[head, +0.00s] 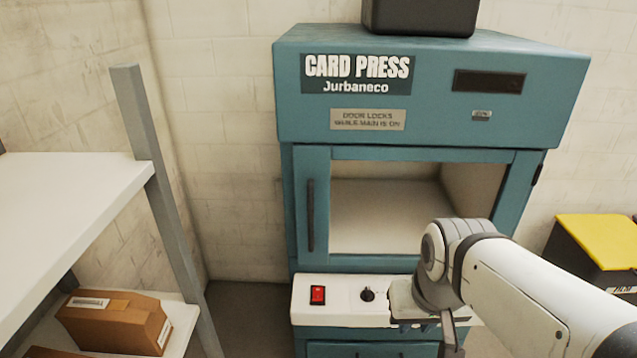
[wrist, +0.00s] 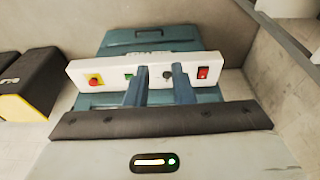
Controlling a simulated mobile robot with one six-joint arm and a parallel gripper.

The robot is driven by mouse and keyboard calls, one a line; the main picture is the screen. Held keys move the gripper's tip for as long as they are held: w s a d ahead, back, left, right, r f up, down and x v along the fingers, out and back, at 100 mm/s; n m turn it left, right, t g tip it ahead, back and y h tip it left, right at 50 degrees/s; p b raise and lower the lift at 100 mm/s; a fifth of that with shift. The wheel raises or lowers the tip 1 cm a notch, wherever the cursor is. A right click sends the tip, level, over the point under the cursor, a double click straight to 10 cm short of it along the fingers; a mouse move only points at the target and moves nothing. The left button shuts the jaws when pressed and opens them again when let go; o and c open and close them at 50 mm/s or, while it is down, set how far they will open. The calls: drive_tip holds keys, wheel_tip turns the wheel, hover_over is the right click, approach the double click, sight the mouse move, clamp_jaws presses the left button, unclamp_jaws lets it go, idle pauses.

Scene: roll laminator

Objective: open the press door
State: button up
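The teal card press (head: 430,95) stands against the wall. Its door (head: 312,165) has a large window and a dark vertical handle (head: 311,215) on the left; it looks shut. A sign (head: 367,119) reads "Door locks while main is on". On the white control panel (head: 335,312) are a red switch (head: 317,295) and a black knob (head: 367,294). The wrist view also shows a green button (wrist: 129,77) and a red-and-yellow stop button (wrist: 95,80). My gripper (wrist: 158,78) is open and empty, in front of the panel, below and right of the handle.
A shelf unit (head: 147,115) with a cardboard box (head: 115,320) stands at the left. A black bin with a yellow lid (head: 600,240) is at the right. A dark box (head: 420,15) sits on the press. My arm hides the panel's right part.

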drive_tip(key=w+f+n+t+b, duration=0.15)
drive_tip(key=w+t, duration=0.25)
drive_tip(key=w, duration=0.6)
drive_tip(key=w+f+t+b, duration=0.3)
drive_tip(key=w, duration=0.7)
drive_tip(key=n+t+y+b, duration=0.3)
drive_tip(key=n+t+y, duration=0.2)
drive_tip(key=y, duration=0.5)
approach(312, 216)
drive_tip(key=x, duration=0.4)
drive_tip(key=shift+t, duration=0.3)
drive_tip(key=x, duration=0.7)
drive_tip(key=shift+f+p, duration=0.15)
drive_tip(key=shift+p, duration=0.25)
drive_tip(key=shift+s, duration=0.1)
drive_tip(key=shift+d, duration=0.1)
clamp_jaws()
